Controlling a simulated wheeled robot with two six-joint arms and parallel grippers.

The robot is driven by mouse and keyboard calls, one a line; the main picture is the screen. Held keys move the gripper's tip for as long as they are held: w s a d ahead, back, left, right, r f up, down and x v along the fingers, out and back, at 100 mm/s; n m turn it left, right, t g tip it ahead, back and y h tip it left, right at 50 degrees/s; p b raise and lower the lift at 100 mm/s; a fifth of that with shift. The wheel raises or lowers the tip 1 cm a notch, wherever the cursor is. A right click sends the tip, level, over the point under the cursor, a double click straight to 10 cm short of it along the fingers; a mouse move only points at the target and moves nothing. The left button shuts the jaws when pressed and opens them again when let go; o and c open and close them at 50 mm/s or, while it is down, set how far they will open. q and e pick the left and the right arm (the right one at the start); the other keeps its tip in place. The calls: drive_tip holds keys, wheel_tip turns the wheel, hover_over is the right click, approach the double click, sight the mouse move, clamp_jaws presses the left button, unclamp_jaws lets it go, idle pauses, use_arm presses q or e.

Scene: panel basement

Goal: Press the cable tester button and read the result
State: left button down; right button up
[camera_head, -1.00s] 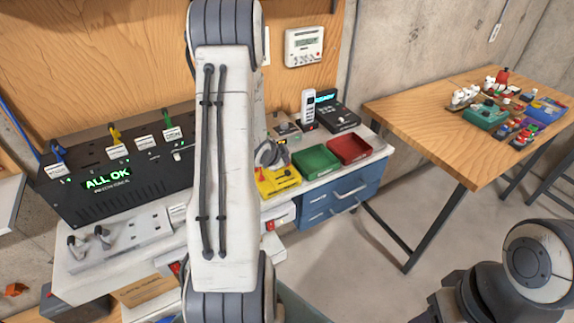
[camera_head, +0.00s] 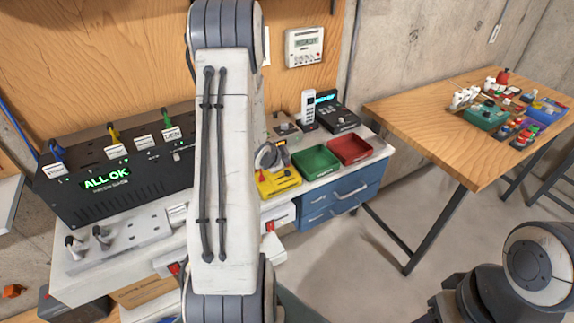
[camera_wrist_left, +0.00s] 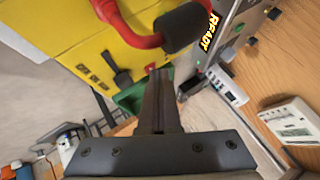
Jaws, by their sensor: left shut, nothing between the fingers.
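A grey box (camera_head: 285,127) stands at the back of the bench. In the left wrist view a grey device (camera_wrist_left: 228,15) shows a lit "READY" display (camera_wrist_left: 209,31); it appears to be this box and may be the cable tester. Its button is not clear. My left gripper (camera_wrist_left: 160,78) is shut and empty, its tips close to the device. In the head view the left gripper (camera_head: 281,157) is small, above the yellow bin and partly behind my arm. A black box (camera_head: 110,178) with plugged cables shows "ALL OK" in green. My right gripper is out of view.
Yellow (camera_head: 278,186), green (camera_head: 316,159) and red bins (camera_head: 350,149) line the bench front. A white wall unit (camera_head: 304,46) hangs behind. A wooden table (camera_head: 425,115) stands right; floor between is clear.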

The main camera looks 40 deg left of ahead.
use_arm(q)
drive_tip(key=shift+r, duration=0.1)
drive_tip(key=shift+r+p, duration=0.6)
drive_tip(key=shift+r, duration=0.05)
wheel_tip(320, 180, up, 5)
drive_tip(key=p, duration=0.4)
idle(0.9)
